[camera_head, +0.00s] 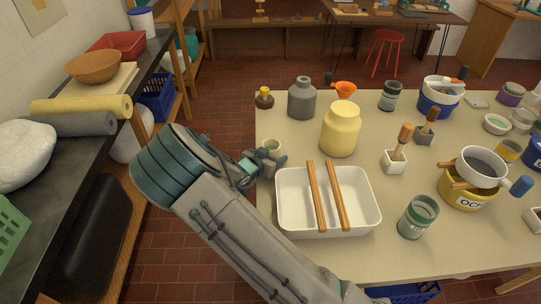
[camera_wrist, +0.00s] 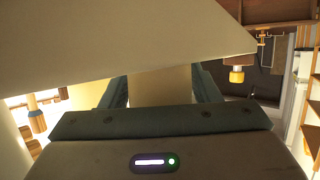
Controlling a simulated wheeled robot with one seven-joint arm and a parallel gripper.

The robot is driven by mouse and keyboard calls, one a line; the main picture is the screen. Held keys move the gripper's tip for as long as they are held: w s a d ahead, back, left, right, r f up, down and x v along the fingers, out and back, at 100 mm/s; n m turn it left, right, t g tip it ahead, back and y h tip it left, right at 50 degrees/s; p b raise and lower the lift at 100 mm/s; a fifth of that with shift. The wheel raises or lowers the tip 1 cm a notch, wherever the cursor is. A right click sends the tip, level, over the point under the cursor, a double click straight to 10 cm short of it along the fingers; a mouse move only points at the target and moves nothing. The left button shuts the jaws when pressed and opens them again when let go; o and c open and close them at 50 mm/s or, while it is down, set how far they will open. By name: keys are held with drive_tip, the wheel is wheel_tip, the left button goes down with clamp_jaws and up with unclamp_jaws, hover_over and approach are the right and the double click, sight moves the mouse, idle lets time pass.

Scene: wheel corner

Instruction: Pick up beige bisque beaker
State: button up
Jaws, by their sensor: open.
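The small beige beaker (camera_head: 271,144) stands at the near left edge of the table, its upper part showing just beyond my gripper in the head view. My gripper (camera_head: 268,162) reaches in from the left at the table edge, right by the beaker, and hides its lower part. In the wrist view a pale beige body (camera_wrist: 160,86), apparently the beaker, lies between the two fingers of my gripper (camera_wrist: 158,90). The jaws are open. Whether either finger touches it I cannot tell.
A white tray (camera_head: 285,225) with two wooden sticks lies close to the right of my gripper. A yellow jar (camera_head: 341,130), a grey bottle (camera_head: 302,99) and a small dark bottle (camera_head: 264,99) stand behind. A dark shelf counter (camera_head: 70,150) runs along the left.

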drive_tip(key=c, duration=0.9)
drive_tip(key=shift+r, duration=0.1)
wheel_tip(320, 180, up, 10)
drive_tip(key=shift+f+p, duration=0.1)
drive_tip(key=shift+p, duration=0.45)
drive_tip(key=shift+a, duration=0.1)
